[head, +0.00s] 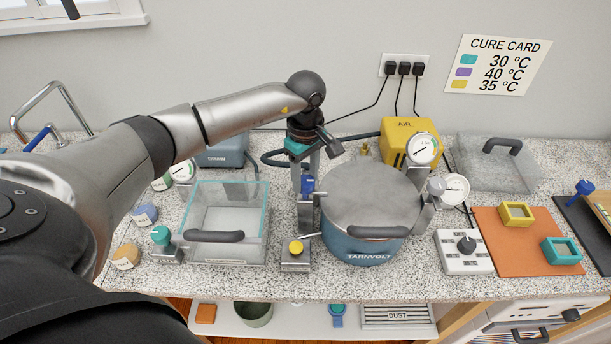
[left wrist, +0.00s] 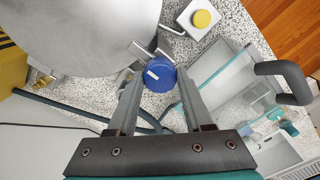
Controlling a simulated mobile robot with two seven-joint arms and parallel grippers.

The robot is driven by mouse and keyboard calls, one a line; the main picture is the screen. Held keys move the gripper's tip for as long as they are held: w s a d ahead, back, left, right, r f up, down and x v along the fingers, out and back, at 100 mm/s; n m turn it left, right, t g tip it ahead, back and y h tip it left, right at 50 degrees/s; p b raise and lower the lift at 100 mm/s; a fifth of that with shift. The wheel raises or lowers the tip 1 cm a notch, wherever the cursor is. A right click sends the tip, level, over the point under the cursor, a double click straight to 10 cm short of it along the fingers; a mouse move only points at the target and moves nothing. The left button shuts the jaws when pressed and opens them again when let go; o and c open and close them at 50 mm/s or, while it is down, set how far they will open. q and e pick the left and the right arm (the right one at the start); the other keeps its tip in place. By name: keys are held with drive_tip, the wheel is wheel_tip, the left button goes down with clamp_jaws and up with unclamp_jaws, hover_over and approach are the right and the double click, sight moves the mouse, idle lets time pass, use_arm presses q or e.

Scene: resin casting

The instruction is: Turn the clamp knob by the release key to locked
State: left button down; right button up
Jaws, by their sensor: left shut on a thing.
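The clamp knob is a blue round knob with a short white mark (left wrist: 160,77). In the head view the blue knob (head: 308,184) sits at the left side of the blue pot marked TARNVOLT (head: 362,240). My left gripper (head: 307,190) comes down from above with its fingers on either side of the knob; in the left wrist view the fingers (left wrist: 160,88) are shut on it. The release key, a yellow button on a grey box (head: 296,247), stands just in front of the clamp; it also shows in the left wrist view (left wrist: 202,19). My right gripper is not in view.
A clear chamber with a dark handle (head: 215,237) stands left of the knob. The pot's grey lid (head: 372,190) lies close to its right. A yellow AIR unit (head: 400,140) is behind. A dial box (head: 464,252) and orange mat (head: 520,265) lie right.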

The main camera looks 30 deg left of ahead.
sight(305, 180)
use_arm(q)
drive_tip(key=shift+c, duration=1.5)
unclamp_jaws()
wheel_tip(305, 180, up, 15)
drive_tip(key=b, duration=0.1)
drive_tip(key=shift+r, duration=0.2)
drive_tip(key=shift+f, duration=0.1)
